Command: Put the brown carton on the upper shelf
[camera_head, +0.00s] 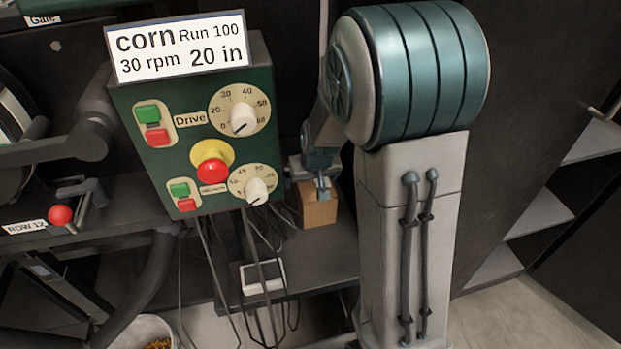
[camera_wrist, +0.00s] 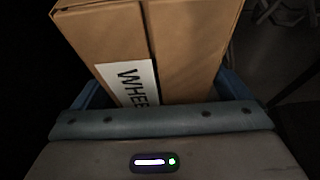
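The brown carton (camera_head: 318,210) is low behind the green control box, at a dark bench surface. Whether it rests there or is held just above is unclear. My gripper (camera_head: 322,188) reaches down to the carton, partly covering it. In the wrist view the carton (camera_wrist: 190,50) fills the space between the blue fingers (camera_wrist: 165,98), with a white label partly reading "WHEE". The fingers flank it closely on both sides; whether they press on it is unclear. At the right stand pale shelves; the upper shelf (camera_head: 594,141) is cut by the picture edge and its visible part is empty.
The green control box (camera_head: 195,140) with knobs and a red button stands left of my gripper, with cables hanging below. A bucket (camera_head: 140,330) stands lower left. Floor shows at lower right.

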